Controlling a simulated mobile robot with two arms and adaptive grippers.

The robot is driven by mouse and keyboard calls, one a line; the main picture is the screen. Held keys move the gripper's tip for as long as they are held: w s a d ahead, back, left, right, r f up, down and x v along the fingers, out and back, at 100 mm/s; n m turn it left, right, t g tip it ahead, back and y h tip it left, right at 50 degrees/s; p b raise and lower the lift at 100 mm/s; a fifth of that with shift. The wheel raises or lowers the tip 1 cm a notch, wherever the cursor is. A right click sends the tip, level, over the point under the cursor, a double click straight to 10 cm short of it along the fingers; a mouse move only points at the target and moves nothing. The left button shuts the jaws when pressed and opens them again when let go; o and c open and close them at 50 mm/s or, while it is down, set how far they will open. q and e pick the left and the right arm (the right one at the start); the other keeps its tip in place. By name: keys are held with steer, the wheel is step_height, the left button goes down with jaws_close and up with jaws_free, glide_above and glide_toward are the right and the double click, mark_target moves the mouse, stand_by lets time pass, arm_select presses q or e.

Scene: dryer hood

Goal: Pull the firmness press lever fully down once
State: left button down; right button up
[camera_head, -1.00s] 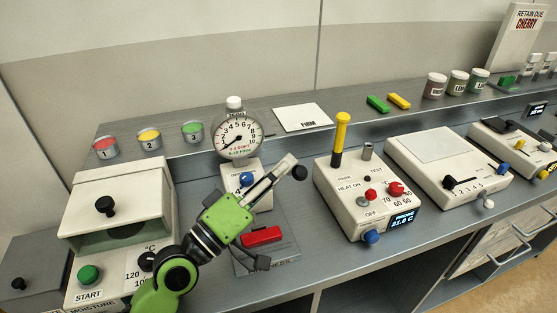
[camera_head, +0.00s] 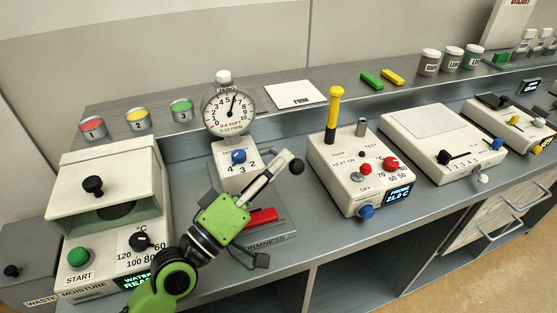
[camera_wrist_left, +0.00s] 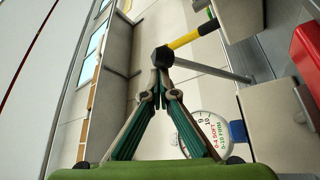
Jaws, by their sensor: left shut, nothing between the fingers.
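The firmness press (camera_head: 236,165) stands on the bench with its round dial (camera_head: 229,108) on top. Its lever ends in a black knob (camera_head: 297,166), in front of the press and to its right. My left gripper (camera_head: 284,157) is shut and empty, its tips at the knob. In the left wrist view the black knob (camera_wrist_left: 163,58) is just beyond the closed fingertips (camera_wrist_left: 161,76), and the lever's grey rod (camera_wrist_left: 212,71) runs off to the right. I cannot tell if the tips touch the knob. My right gripper is not in view.
A red block (camera_head: 262,216) lies on the press base beside my gripper. A moisture oven (camera_head: 108,205) stands left of the press, and a probe box (camera_head: 362,178) with a yellow-handled probe (camera_head: 334,115) stands to the right. The bench between press and probe box is clear.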

arm_select(q)
steer(key=shift+s+d+f, duration=0.25)
steer(key=shift+f, duration=0.4)
steer(key=v, duration=0.4)
steer(key=shift+s+a+r, duration=0.25)
steer(key=shift+s+a+f, duration=0.1)
steer(key=shift+s+a, duration=0.25)
steer(key=shift+a, duration=0.25)
steer(key=shift+s+a, duration=0.35)
steer(key=shift+a, duration=0.2)
